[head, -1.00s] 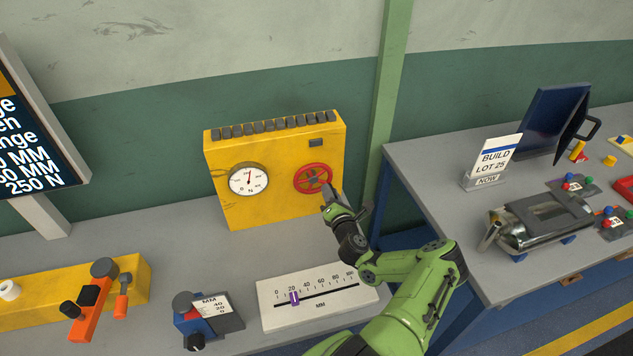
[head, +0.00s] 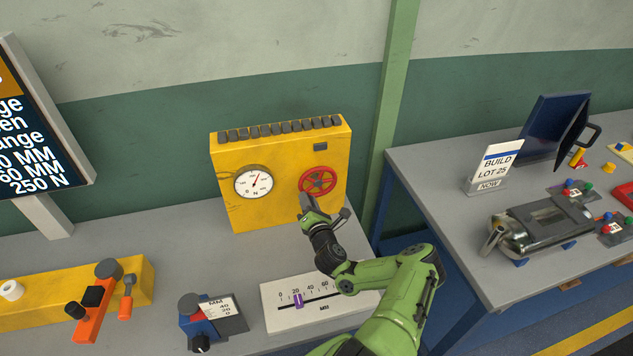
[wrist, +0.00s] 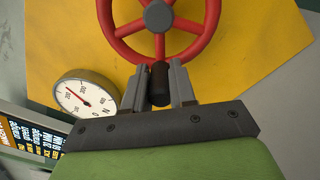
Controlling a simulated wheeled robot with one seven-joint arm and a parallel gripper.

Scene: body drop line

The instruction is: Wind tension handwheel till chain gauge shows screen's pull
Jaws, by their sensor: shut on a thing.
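The red handwheel (head: 318,181) is on the front of a yellow box (head: 285,212). It fills the top of the wrist view (wrist: 205,32). My gripper (head: 308,204) is at the wheel's lower left rim. In the wrist view my gripper (wrist: 165,84) is shut on the wheel's black knob (wrist: 159,88). The white round gauge (head: 254,182) is left of the wheel, its needle pointing up and a little right; it also shows in the wrist view (wrist: 85,97). Its numbers are too small to read surely. The dark screen (head: 38,125) reads 250 N on its last line; its left part is cut off.
A slider scale (head: 280,318) and a blue device (head: 205,325) sit on the bench in front. A yellow block with orange levers (head: 45,290) is at left. A second table (head: 440,190) with a metal cylinder (head: 540,228) stands at right.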

